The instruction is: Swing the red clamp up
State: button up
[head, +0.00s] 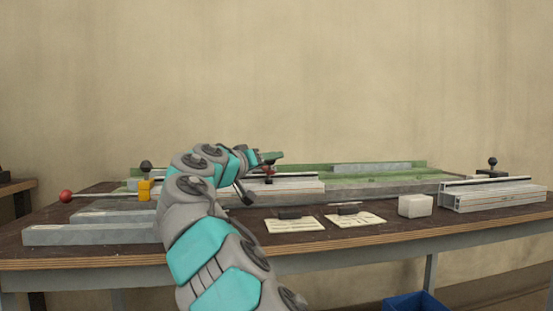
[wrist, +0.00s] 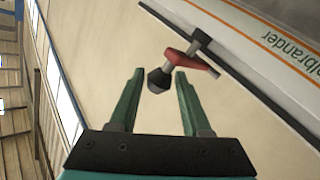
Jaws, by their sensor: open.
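The red clamp shows in the wrist view as a red arm (wrist: 190,62) with a black knob (wrist: 158,80) at one end and a dark post at the other. In the head view the red clamp (head: 269,171) is a small red patch, largely hidden by my gripper and arm. My gripper (wrist: 159,72) is open. In the wrist view its two green fingers stand either side of the black knob, with nothing held between them. I cannot tell how far the knob lies beyond the fingertips. My gripper (head: 268,158) is partly visible in the head view.
A yellow block (head: 145,190) carries a rod with a red ball (head: 65,196) at left. Grey bars (head: 95,234) lie in front. Two paper cards (head: 294,224), a white block (head: 415,206) and aluminium profiles (head: 495,196) occupy the bench's right. A blue bin (head: 415,303) stands below.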

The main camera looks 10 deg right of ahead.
jog(key=shift+x, duration=1.95)
grip_shut()
